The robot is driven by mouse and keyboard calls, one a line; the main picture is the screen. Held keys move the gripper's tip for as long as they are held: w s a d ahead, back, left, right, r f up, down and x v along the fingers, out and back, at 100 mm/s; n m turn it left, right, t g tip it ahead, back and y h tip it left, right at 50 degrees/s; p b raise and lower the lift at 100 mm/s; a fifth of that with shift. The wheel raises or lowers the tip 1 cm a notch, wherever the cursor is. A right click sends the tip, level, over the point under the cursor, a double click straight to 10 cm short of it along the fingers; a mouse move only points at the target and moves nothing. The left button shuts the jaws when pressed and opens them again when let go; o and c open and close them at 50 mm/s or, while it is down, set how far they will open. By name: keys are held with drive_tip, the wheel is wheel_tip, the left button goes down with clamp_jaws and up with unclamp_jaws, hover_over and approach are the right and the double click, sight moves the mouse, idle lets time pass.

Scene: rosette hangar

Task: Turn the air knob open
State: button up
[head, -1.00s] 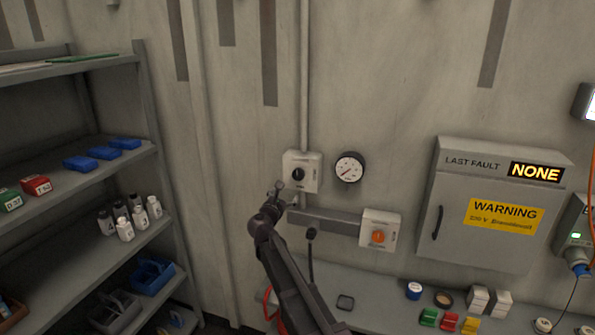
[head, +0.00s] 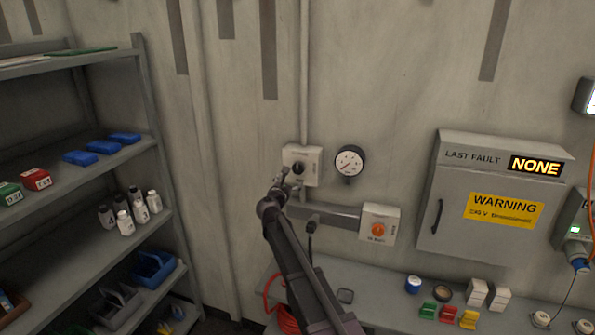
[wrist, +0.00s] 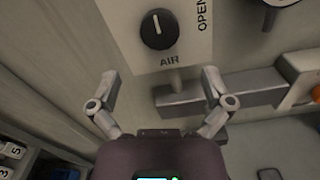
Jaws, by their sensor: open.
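The air knob (wrist: 158,29) is a round black dial on a pale plate (wrist: 185,50) on the wall. Its white pointer line points nearly straight up in the wrist view, away from the word OPEN at the plate's right edge. "AIR" is printed below the knob. In the head view the knob (head: 298,168) is partly hidden by my gripper (head: 283,180), just below and left of it. In the wrist view my gripper (wrist: 160,76) is open and empty, its fingers spread either side below the knob, apart from it.
A pressure gauge (head: 349,161) sits right of the knob box. A lower box with an orange knob (head: 378,230) and a grey wall rail (head: 330,214) are below right. A shelf unit (head: 150,100) stands left; a bench with small items lies below.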

sight(297, 170)
drive_tip(key=x, duration=0.8)
drive_tip(key=shift+w, duration=0.2)
drive_tip(key=c, duration=1.1)
